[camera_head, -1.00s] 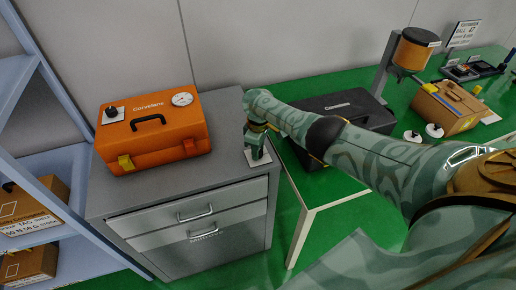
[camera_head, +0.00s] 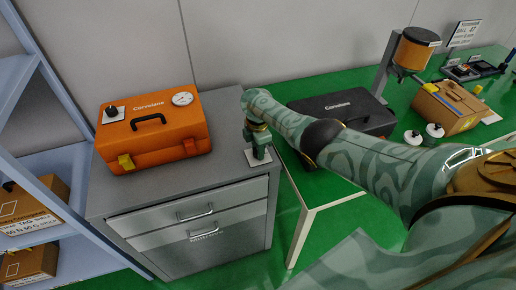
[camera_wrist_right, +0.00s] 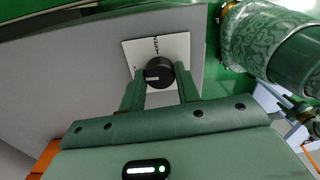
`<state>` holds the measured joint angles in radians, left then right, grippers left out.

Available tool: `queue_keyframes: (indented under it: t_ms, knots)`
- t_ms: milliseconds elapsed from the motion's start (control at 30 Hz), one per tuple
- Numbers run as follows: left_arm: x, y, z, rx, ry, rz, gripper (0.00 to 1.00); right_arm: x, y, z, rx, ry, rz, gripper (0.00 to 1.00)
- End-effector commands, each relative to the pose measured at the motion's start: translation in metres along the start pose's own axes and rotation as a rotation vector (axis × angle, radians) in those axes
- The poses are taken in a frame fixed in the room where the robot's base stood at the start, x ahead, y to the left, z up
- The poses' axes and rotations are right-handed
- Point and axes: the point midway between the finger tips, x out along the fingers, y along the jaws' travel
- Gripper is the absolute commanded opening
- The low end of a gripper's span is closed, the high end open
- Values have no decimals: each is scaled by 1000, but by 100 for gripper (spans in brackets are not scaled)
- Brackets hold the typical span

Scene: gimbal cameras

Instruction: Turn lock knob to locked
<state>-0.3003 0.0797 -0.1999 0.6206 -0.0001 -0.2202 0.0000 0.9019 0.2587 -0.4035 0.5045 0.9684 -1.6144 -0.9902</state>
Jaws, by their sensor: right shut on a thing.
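My right gripper (camera_wrist_right: 160,82) is shut on the knob, one finger on each side. In the head view my right gripper (camera_head: 258,152) points down over the plate and hides the knob. My left gripper is in no view.
An orange case (camera_head: 165,135) with its own black knob (camera_head: 111,111) and a gauge stands left on the grey cabinet (camera_head: 240,192). A black case (camera_head: 350,112) lies on the green table beside my right arm. Blue shelving (camera_head: 50,160) stands at the left.

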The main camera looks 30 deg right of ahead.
Motion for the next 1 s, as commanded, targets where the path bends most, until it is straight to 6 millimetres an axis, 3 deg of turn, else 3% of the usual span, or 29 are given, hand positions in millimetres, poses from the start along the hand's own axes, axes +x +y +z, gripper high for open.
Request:
queue_keyframes:
  t_ms: [700,733,800,1000]
  knots:
    - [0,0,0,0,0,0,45,-1,1,-1,-79,0,2,9]
    - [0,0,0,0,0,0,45,-1,1,-1,-79,0,2,35]
    - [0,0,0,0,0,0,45,-1,1,-1,-79,-1,2,54]
    - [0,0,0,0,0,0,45,0,0,-1,-78,-1,1,54]
